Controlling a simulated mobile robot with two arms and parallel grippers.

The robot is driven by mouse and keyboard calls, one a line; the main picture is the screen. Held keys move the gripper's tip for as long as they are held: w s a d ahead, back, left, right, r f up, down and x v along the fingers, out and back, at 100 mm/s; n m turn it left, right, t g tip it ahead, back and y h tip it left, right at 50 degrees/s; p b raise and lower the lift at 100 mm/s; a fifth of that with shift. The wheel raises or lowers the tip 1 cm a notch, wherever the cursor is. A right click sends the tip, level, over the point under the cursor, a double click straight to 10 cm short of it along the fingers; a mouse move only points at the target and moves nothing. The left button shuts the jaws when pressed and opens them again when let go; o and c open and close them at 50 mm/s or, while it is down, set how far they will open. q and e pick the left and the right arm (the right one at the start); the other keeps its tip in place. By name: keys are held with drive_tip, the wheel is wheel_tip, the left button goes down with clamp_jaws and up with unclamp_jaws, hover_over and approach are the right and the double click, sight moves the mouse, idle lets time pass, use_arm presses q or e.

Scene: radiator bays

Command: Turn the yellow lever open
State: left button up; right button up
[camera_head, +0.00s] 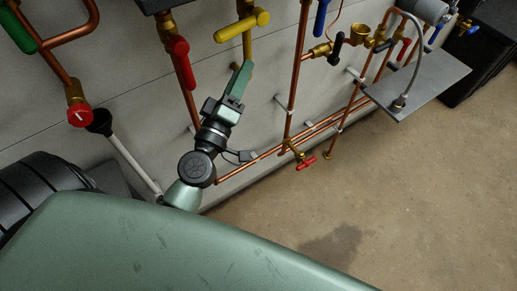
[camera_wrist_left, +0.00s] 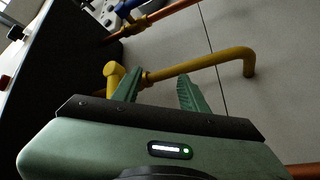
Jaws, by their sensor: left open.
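In the left wrist view the lever (camera_wrist_left: 113,74) shows foreshortened, just left of the fingers. My left gripper (camera_head: 243,74) is just below the lever in the head view, with its green fingers pointing up at the yellow pipe. In the left wrist view the gripper (camera_wrist_left: 158,85) is open, and nothing is clearly held between its fingers. Contact with the lever cannot be told. My right gripper is not in view.
A red lever (camera_head: 179,62) on a copper pipe is close to the left of my gripper. A red round knob (camera_head: 79,115) is farther left. The yellow pipe (camera_wrist_left: 205,67) bends into the grey wall. A grey shelf plate (camera_head: 420,86) juts out at right. Bare floor lies below it.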

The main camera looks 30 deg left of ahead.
use_arm(q)
drive_tip(key=d+f+m+g+h+b, duration=0.1)
drive_tip(key=d+f+m+g, duration=0.1)
drive_tip(key=f, duration=1.2)
drive_tip(key=d+f+m+g+h+b, duration=0.1)
drive_tip(key=d+f+m+g, duration=0.1)
drive_tip(key=f, duration=1.2)
drive_tip(key=shift+w+d+m+g+h+b, duration=0.2)
drive_tip(key=shift+w+m+g+h+b, duration=0.15)
drive_tip(key=shift+m+g, duration=0.3)
drive_tip(key=shift+s, duration=0.1)
